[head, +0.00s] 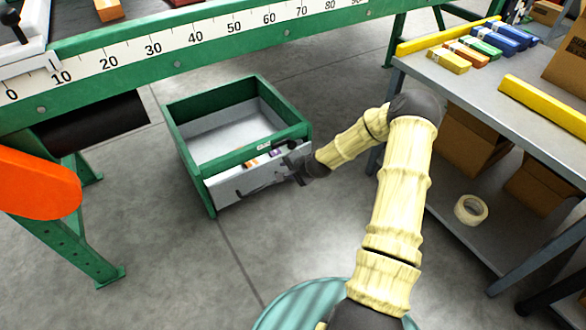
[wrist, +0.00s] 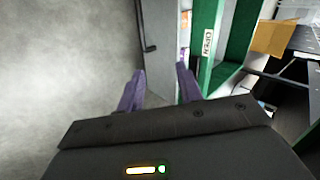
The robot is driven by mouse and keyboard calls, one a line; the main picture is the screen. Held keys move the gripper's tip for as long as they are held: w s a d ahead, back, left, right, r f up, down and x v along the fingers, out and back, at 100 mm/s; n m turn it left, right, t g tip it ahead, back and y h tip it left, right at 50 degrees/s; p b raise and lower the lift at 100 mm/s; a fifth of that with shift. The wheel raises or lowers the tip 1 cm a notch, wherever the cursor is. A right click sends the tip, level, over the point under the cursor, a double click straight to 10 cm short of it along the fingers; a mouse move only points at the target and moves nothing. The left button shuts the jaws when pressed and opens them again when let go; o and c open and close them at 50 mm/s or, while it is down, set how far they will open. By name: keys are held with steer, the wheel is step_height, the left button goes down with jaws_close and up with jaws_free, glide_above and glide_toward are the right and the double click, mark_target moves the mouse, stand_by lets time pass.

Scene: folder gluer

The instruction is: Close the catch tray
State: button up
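The catch tray (head: 184,148) is a green open-topped box with a pale grey inside, standing out below the ruled green beam. Its grey front panel (head: 240,184) faces the lower right, and the tray looks empty. My gripper (head: 284,162) is at the right end of this panel. In the wrist view my gripper (wrist: 160,90) is open, its two purple fingers apart with the grey panel (wrist: 160,45) between them. I cannot tell if either finger touches it. A dark handle (wrist: 149,46) shows on the panel's outer side. A label reading OPEN (wrist: 208,42) is on the green rim.
The green beam with a number scale (head: 190,40) runs above the tray. An orange rounded part (head: 38,183) and a green leg (head: 92,245) stand at left. A grey table (head: 470,90) with coloured packs is at right, with a tape roll (head: 471,209) below. The floor in front is clear.

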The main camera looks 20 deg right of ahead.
steer(key=s+a+r+n+g+h+p, duration=0.1)
steer(key=s+a+r+n+g+p, duration=0.1)
steer(key=s+r, duration=0.7)
steer(key=s+a+r+n+g+p, duration=0.1)
steer(key=s+r+n+p, duration=0.3)
steer(key=s+r, duration=0.5)
steer(key=s+a+r+n+g+h+p, duration=0.1)
steer(key=s+r+n, duration=0.6)
steer(key=r, duration=0.7)
steer(key=s+a+g+p, duration=0.1)
steer(key=s+a+p, duration=0.1)
steer(key=a, duration=0.1)
steer(key=shift+s+r+g+h+p, duration=0.25)
steer(key=shift+s+g+h+p, duration=0.05)
steer(key=shift+s+p, duration=0.1)
